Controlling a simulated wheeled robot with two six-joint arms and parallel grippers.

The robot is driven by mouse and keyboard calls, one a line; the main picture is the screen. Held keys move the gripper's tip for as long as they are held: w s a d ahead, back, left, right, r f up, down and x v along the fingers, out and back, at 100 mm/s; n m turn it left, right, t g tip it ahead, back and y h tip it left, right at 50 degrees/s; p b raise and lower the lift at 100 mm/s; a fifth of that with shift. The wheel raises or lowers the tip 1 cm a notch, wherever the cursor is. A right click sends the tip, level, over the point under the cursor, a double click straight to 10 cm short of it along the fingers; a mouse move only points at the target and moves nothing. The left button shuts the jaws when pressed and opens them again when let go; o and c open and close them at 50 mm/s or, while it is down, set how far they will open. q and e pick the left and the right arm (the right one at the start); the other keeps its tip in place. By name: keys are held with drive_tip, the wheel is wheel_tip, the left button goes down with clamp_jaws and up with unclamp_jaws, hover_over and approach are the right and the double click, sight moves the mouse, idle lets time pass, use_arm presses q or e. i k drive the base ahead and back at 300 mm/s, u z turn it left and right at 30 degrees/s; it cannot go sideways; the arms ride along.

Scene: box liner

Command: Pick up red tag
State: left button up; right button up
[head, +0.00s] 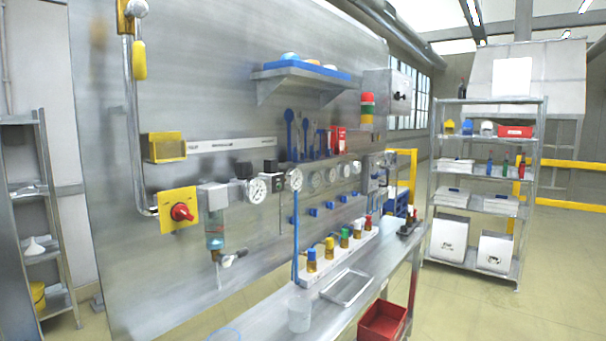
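A small red flat piece (338,140) hangs on the steel wall panel, right of the blue hanging tools; it may be the red tag, but it is too small to tell for sure. No other clearly tag-shaped red thing shows. Neither of my grippers is in view.
A steel bench (262,325) runs along the panel, with a clear beaker (299,315), a metal tray (347,287) and a rack of several capped bottles (312,260). A red bin (383,322) is at its front edge. A red knob on a yellow plate (166,222) sticks out left.

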sight(341, 139)
drive_tip(key=z, duration=0.55)
drive_tip(key=k, duration=0.7)
drive_tip(key=z, duration=0.85)
drive_tip(key=k, duration=0.5)
drive_tip(key=z, duration=0.6)
drive_tip(key=i, duration=1.85)
drive_tip(key=u, duration=0.3)
drive_tip(key=i, duration=1.9)
drive_tip(key=u, duration=1.15)
drive_tip(key=i, duration=1)
drive_tip(key=u, duration=0.95)
